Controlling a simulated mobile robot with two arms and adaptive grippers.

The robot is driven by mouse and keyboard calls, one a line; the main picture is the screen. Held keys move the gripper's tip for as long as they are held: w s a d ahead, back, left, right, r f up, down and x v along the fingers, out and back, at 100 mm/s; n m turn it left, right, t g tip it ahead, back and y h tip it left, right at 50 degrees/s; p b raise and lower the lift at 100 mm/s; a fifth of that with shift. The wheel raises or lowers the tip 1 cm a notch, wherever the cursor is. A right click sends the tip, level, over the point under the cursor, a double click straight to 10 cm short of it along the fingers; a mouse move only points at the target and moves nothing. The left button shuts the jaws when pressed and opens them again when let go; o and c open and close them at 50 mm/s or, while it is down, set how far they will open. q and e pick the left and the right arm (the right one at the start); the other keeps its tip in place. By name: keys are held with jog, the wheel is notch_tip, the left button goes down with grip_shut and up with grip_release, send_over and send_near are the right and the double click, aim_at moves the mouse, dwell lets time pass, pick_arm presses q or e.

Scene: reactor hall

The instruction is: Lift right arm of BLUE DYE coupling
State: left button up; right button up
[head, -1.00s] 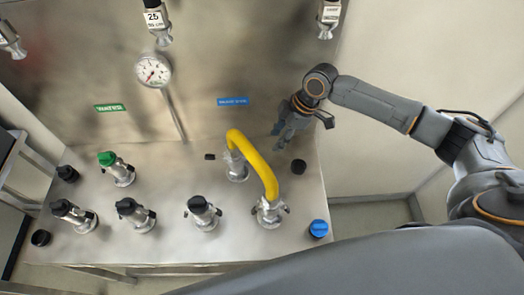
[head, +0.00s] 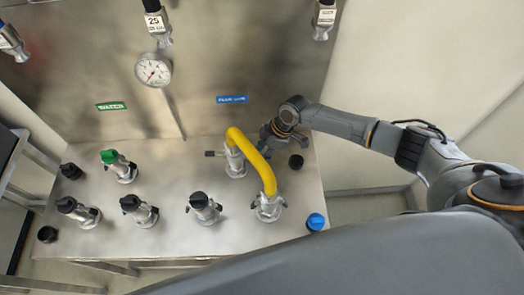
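The blue label (head: 232,99) is on the steel back wall; its text is too blurred to read fully. Below it stands a silver coupling (head: 235,163) with one end of a bent yellow hose (head: 256,153) on it. A dark lever arm (head: 213,153) sticks out from its left side. Its right side is mostly hidden by the hose. My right gripper (head: 267,133) is low over the bench, just right of the hose and this coupling. Its fingers are small and partly overlapped, so I cannot tell their opening or any contact. My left gripper is out of view.
The hose's other end sits on a front coupling (head: 268,208). A blue cap (head: 316,222) and a black cap (head: 296,161) lie at the right. A green-topped coupling (head: 120,166) and several black-capped ones stand left. A pressure gauge (head: 153,70) is on the back wall.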

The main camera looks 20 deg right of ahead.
grip_shut()
jog(key=shift+a+r+h+p, duration=0.1)
jog(key=shift+r+h+p, duration=0.3)
jog(key=shift+r+p, duration=0.35)
jog(key=shift+g+h+p, duration=0.3)
jog(key=shift+h+p, duration=0.05)
jog(key=shift+h, duration=0.05)
jog(key=shift+r+g+h, duration=0.3)
jog(key=shift+r+h, duration=0.1)
jog(key=shift+h, duration=0.8)
jog(key=shift+o, duration=0.8)
grip_release()
jog(key=shift+r, duration=0.1)
notch_tip(320, 180, up, 12)
